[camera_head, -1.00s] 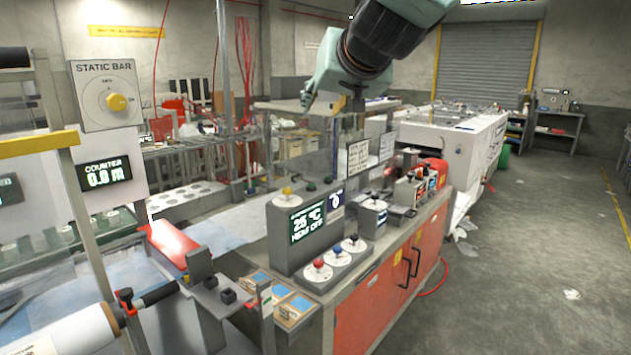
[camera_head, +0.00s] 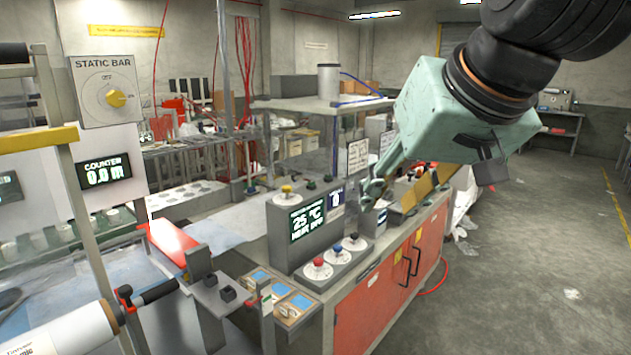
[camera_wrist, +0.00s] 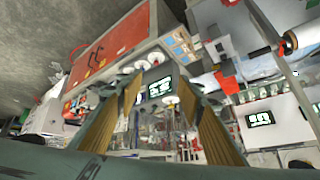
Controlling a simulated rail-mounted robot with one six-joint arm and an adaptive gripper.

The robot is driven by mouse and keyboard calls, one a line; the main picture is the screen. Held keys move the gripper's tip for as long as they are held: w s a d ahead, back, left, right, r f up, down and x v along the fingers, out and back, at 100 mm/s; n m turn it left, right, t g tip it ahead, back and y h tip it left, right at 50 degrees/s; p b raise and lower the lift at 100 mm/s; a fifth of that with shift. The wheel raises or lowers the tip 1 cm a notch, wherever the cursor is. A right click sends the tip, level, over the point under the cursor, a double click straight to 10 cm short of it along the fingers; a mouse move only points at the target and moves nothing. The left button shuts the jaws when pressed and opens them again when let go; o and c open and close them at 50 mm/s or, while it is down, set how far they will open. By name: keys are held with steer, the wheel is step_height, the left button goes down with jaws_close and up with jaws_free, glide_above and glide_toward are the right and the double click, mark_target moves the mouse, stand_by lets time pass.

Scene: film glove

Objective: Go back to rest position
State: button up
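My gripper (camera_head: 392,200) hangs from my green and black arm at the right of the head view, in front of the orange cabinet's worktop as seen from this camera. Its two fingers stand apart. The wrist view also shows my gripper (camera_wrist: 160,84) from behind, with two brown-sided fingers spread and nothing between them. Past the fingers are the control box's lit display and the worktop, turned on its side in that view.
The orange cabinet (camera_head: 367,308) carries a grey control box (camera_head: 283,235) and several knobs. A static bar panel (camera_head: 103,92) with a yellow dial stands at the left. A film roll (camera_head: 75,335) is at the front left. The floor (camera_head: 520,290) at the right is open.

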steer(key=s+d+f+g, duration=0.1)
steer(key=s+d+f, duration=0.2)
steer(key=s, duration=0.5)
steer(key=s+d+f+g+h, duration=0.1)
steer(key=s+d+f, duration=0.2)
steer(key=s, duration=0.5)
steer(key=s+d+f+m+g+h, duration=0.1)
steer(key=s+d+f, duration=0.2)
steer(key=s+f, duration=0.2)
steer(key=s, duration=0.3)
steer(key=shift+f+g, duration=0.25)
steer(key=shift+g, duration=0.05)
steer(key=shift+w+a+r, duration=0.1)
steer(key=shift+w, duration=0.05)
